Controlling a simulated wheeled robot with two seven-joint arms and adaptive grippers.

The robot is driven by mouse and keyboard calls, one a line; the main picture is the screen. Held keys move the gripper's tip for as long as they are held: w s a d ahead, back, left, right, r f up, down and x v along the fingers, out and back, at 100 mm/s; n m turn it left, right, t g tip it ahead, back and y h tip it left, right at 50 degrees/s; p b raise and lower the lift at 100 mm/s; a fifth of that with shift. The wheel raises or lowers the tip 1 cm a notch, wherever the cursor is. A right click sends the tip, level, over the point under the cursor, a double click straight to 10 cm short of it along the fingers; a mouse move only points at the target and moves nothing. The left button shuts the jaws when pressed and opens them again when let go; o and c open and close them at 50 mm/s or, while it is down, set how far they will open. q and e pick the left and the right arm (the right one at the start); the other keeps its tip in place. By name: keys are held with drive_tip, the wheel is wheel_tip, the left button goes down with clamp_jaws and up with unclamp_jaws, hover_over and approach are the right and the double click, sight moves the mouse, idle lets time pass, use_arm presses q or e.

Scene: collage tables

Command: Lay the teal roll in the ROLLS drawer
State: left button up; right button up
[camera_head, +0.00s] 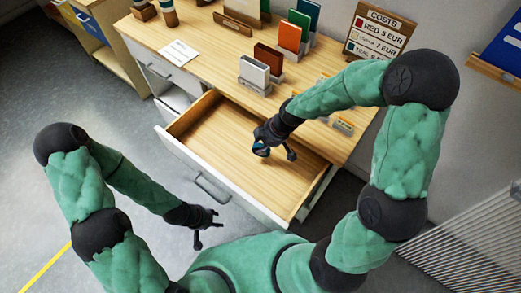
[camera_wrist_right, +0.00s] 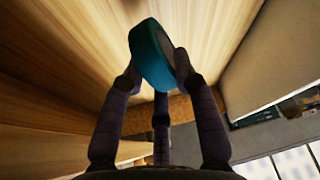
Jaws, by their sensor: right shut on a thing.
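The teal roll (camera_wrist_right: 152,56) is between the fingers of my right gripper (camera_wrist_right: 158,75), which is shut on it. In the head view the right gripper (camera_head: 274,148) is over the open drawer (camera_head: 222,127), and only a small bit of the roll (camera_head: 261,150) shows at its fingertips. The drawer floor is bare light wood. I cannot tell whether the roll touches the floor. A ROLLS label cannot be read on the drawer. My left gripper (camera_head: 206,228) is empty, outside the drawer's front, with its fingers apart.
The desk top (camera_head: 215,62) behind the drawer holds colored cards in holders, including an orange one (camera_head: 290,36) and a white one (camera_head: 254,72). A costs sign (camera_head: 378,33) stands at the back right. The drawer's handle (camera_head: 212,188) faces the open floor.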

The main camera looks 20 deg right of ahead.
drive_tip(key=shift+w+a+f, duration=0.1)
drive_tip(key=shift+w+f, duration=0.05)
drive_tip(key=shift+f, duration=0.1)
wheel_tip(320, 180, down, 3)
drive_tip(key=shift+w+f+b, duration=0.1)
drive_tip(key=shift+f+b, duration=0.1)
drive_tip(key=shift+b, duration=0.65)
drive_tip(key=shift+r, duration=0.1)
drive_tip(key=shift+f, duration=0.2)
drive_tip(key=o, duration=1)
drive_tip(key=shift+r, duration=0.1)
